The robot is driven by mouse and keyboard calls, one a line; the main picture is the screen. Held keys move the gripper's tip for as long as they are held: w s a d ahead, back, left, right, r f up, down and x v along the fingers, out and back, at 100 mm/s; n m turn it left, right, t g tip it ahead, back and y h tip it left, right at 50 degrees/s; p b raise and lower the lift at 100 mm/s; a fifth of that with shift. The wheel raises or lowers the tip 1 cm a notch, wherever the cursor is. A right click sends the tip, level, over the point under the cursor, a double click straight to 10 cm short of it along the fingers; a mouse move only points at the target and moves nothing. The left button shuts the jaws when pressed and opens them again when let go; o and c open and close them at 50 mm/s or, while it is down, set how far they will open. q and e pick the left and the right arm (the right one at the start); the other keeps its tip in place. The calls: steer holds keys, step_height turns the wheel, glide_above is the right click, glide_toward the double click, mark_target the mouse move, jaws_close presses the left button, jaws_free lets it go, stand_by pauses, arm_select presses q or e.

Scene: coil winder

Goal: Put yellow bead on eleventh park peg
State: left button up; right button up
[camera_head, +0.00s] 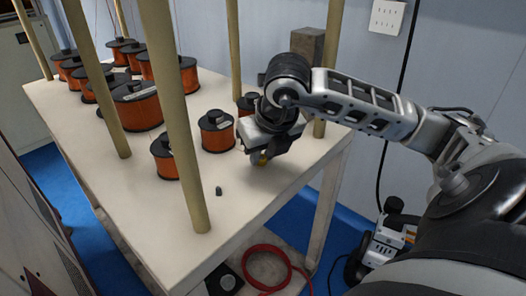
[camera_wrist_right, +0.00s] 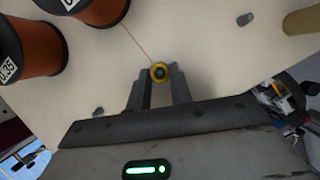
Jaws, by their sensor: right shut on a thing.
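My right gripper (camera_head: 262,157) is low over the right part of the white table, shut on the small yellow bead (camera_head: 263,160). In the right wrist view the ring-shaped bead (camera_wrist_right: 160,71) sits between the fingertips, with a dark centre. A short grey peg (camera_head: 219,191) stands on the table to the front left of the gripper. In the right wrist view a grey peg (camera_wrist_right: 245,18) stands ahead and to the right of the bead. I cannot tell which peg is the eleventh, or whether the bead touches one. My left gripper is not in view.
Copper wire spools (camera_head: 217,131) stand left of and behind the gripper, with more spools (camera_head: 140,103) further left. Tall wooden posts (camera_head: 180,130) rise from the table (camera_head: 255,190). A thin orange line (camera_wrist_right: 137,44) runs toward the bead. The front of the table is mostly clear.

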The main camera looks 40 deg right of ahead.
steer(key=o, duration=1)
steer(key=shift+s+r, duration=0.1)
steer(key=shift+r, duration=0.5)
arm_select(q)
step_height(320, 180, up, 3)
steer(key=p, duration=0.4)
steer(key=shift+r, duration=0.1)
arm_select(e)
steer(key=v, duration=1.4)
steer(key=shift+s+a+r, duration=0.15)
steer(key=shift+s+r, duration=0.1)
steer(key=shift+r, duration=0.1)
